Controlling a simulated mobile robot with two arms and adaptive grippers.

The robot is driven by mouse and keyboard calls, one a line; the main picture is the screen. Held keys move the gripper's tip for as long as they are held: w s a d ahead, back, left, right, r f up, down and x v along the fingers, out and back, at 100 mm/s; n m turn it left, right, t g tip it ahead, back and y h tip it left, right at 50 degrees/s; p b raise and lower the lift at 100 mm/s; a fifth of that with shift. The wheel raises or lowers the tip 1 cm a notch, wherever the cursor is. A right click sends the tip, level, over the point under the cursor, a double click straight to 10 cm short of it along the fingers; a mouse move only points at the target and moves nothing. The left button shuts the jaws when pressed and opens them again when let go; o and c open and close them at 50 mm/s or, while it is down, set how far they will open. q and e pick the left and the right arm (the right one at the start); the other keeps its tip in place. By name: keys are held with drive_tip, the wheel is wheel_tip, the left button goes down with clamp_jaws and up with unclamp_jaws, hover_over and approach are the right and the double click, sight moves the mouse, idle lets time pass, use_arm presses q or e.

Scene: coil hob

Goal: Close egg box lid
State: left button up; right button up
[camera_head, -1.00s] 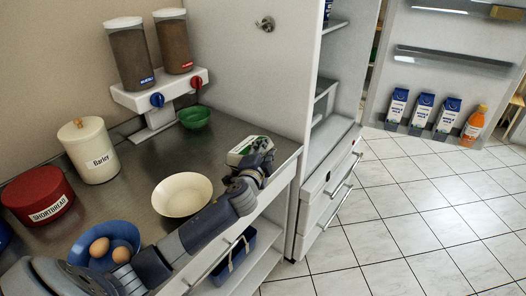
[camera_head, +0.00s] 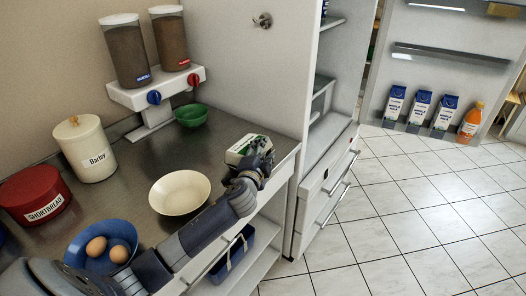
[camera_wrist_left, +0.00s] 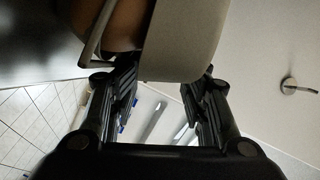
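The egg box (camera_head: 243,149), pale with a green and dark label, sits at the right end of the steel counter. My left gripper (camera_head: 265,160) is at its right side and hides part of it. In the left wrist view, the gripper (camera_wrist_left: 158,100) has its fingers apart. A pale grey panel of the egg box (camera_wrist_left: 182,45) reaches between them, with brown rounded shapes beside it, perhaps eggs. The lid looks raised, but its exact angle is unclear. I cannot tell whether a finger touches it. My right gripper is not in view.
A cream bowl (camera_head: 180,192), a green bowl (camera_head: 191,116) and a blue bowl (camera_head: 82,240) with two eggs stand on the counter. A Barley jar (camera_head: 86,150) and red tin (camera_head: 36,196) are at left. An open fridge (camera_head: 325,150) stands at right.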

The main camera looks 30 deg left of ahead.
use_arm(q)
drive_tip(key=shift+s+a+f, duration=0.1)
drive_tip(key=shift+s+f, duration=0.15)
drive_tip(key=shift+f, duration=0.5)
drive_tip(key=v, duration=0.6)
drive_tip(key=shift+r, duration=0.3)
drive_tip(key=shift+s+d+r, duration=0.4)
drive_tip(key=shift+s+r, duration=0.1)
drive_tip(key=shift+s, duration=0.25)
drive_tip(key=f+v, duration=0.1)
drive_tip(key=v, duration=1.1)
drive_tip(key=shift+s+d+p, duration=0.15)
drive_tip(key=shift+d+p, duration=0.15)
drive_tip(key=shift+p, duration=0.1)
